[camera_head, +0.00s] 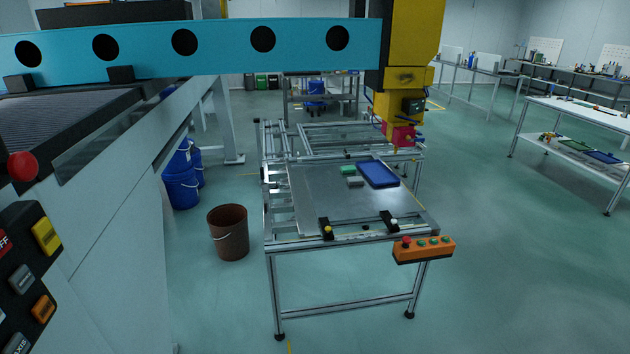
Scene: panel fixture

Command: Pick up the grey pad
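The grey pad (355,182) is a small flat block lying on the metal panel (325,205) of the fixture table. A green pad (348,170) lies just behind it, a little to the left. A blue tray (378,174) with a raised rim lies to the right of both pads and looks empty. My gripper is not in view, so its place relative to the grey pad does not show.
A gantry with a teal beam (215,50) and yellow head (405,75) reaches over the table's back. Two black clamps (326,228) and an orange button box (423,250) line the front edge. A brown bucket (229,234) stands left. Floor is open at right.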

